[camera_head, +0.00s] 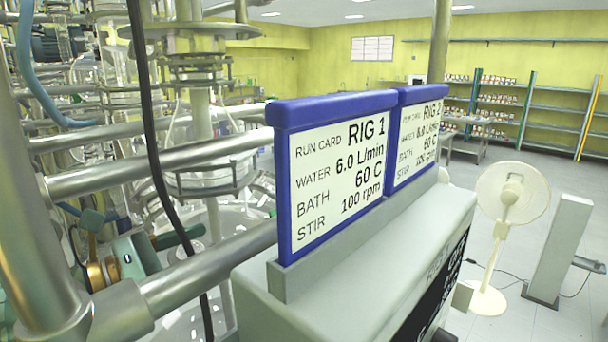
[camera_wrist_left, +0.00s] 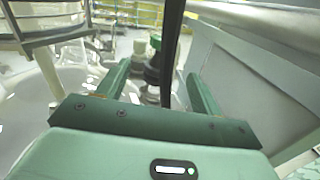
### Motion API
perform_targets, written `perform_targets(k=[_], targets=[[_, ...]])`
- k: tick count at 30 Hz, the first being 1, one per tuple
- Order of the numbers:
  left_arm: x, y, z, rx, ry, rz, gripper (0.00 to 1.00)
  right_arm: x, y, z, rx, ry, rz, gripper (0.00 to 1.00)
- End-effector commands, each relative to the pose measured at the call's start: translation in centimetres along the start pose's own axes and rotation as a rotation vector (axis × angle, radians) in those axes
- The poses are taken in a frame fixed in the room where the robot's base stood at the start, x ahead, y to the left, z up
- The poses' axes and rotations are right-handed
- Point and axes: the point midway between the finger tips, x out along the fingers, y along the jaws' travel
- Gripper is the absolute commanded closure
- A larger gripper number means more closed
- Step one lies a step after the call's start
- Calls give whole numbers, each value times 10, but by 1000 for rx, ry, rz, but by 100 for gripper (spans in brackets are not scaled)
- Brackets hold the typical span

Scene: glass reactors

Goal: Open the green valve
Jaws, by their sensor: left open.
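My left gripper (camera_head: 178,238) shows at the lower left of the head view, behind the metal frame bars, with its green fingers pointing right. In the left wrist view its two green fingers (camera_wrist_left: 158,88) stand apart with nothing gripped. A small green knob (camera_wrist_left: 155,42) on a dark fitting shows beyond the fingertips, between them in the picture. It looks like the green valve, but it is small and blurred. I cannot make out this valve in the head view. My right gripper is in neither view.
A black hose (camera_head: 150,130) hangs past the gripper and crosses between the fingers in the wrist view (camera_wrist_left: 171,50). Metal bars (camera_head: 190,160) and a glass vessel surround the arm. A grey console (camera_head: 350,270) with blue-framed run cards (camera_head: 335,180) stands to the right.

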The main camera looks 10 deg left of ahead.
Motion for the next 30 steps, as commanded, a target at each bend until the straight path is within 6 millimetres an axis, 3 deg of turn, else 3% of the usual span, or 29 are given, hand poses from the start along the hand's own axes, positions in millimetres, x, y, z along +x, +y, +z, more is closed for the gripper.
perform_targets(k=[3,7,12,21,30], targets=[[-3,-5,6,-77,15,6,34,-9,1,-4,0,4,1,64],[11,-5,8,-88,13,4,34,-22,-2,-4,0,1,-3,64],[50,-6,10,-83,13,1,34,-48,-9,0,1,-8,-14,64],[123,-6,3,-80,15,3,34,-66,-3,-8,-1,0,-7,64],[156,-5,0,-79,16,4,34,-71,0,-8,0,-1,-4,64]])
